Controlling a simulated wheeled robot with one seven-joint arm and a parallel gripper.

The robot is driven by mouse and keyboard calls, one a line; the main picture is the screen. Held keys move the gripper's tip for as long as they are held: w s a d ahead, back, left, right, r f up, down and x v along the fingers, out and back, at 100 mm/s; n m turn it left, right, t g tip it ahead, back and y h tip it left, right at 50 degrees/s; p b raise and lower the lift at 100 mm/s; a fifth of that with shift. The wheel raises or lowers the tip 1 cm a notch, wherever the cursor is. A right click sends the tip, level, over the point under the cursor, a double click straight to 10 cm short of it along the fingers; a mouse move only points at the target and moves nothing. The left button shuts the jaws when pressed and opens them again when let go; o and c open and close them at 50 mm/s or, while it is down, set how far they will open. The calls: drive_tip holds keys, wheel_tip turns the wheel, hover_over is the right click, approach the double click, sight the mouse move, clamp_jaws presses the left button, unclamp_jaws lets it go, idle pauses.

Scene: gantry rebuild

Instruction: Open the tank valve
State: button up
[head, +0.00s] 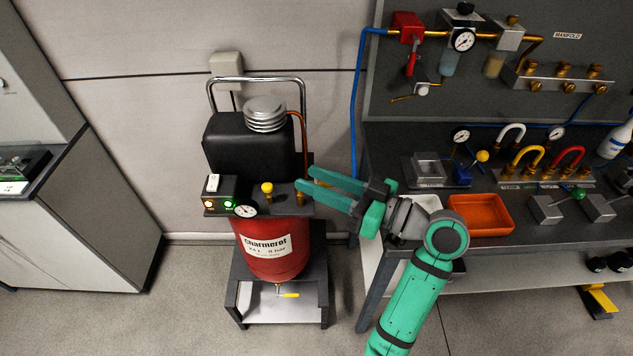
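The red compressor tank (272,252) with a "Charmerot" label stands upright on a dark stand. A small brass and yellow part (322,183) shows at the right end of the tank's top plate, partly hidden by my gripper. My gripper (306,178) reaches in from the right, with its two green fingers spread and a gap between them. The brass part lies in or behind that gap; I cannot tell if a finger touches it. A yellow knob (267,188) stands on the plate's middle. A yellow lever (291,295) sits on a brass fitting under the tank.
A gauge (245,211) and a box with lit lamps (221,196) sit at the plate's left. A black motor housing (246,142) and chrome handle rise behind. The workbench (381,215) with an orange tray (481,214) stands right. Floor left of the stand is clear.

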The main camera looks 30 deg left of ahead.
drive_tip(key=shift+s+d+r, duration=0.2)
drive_tip(key=shift+s, duration=0.25)
